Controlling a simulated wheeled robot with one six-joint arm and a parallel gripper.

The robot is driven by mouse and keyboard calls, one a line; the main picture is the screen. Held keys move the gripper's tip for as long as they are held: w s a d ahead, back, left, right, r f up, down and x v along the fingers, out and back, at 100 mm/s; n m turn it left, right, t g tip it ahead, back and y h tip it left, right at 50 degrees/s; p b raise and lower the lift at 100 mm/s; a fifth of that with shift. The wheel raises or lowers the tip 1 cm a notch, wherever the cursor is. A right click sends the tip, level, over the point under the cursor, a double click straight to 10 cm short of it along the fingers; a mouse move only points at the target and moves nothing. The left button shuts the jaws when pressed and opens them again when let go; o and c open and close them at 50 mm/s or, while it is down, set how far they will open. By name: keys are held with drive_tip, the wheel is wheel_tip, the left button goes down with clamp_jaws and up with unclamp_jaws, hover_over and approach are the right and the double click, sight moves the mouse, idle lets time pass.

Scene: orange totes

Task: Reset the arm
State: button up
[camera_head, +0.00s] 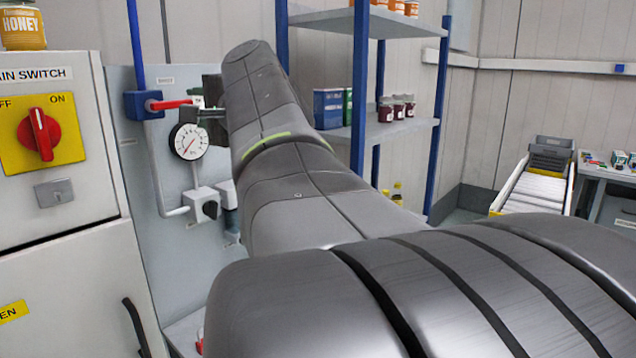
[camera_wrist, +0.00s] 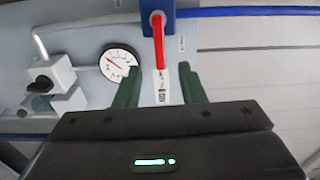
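My arm stretches from the lower right to the upper middle of the head view and hides most of my gripper there. In the wrist view my gripper (camera_wrist: 160,84) has its two dark green fingers apart, with nothing between the tips. The red valve handle (camera_wrist: 158,42) on its blue body (camera_wrist: 183,14) lies just beyond the fingers, apart from them as far as I can tell. The red handle also shows in the head view (camera_head: 170,104), beside the gripper's dark body. A round pressure gauge (camera_head: 189,141) is just below it; it also shows in the wrist view (camera_wrist: 118,62).
A cabinet with a red main switch (camera_head: 40,134) and a honey jar (camera_head: 22,27) on top stands at the left. A blue-post shelf (camera_head: 397,131) with jars stands behind my arm. A roller conveyor (camera_head: 541,190) and a workbench (camera_head: 607,170) are at the right.

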sight(177, 105)
drive_tip(key=p+x, duration=0.1)
drive_tip(key=x, duration=0.7)
drive_tip(key=shift+w+a, duration=0.25)
drive_tip(key=shift+d, duration=0.1)
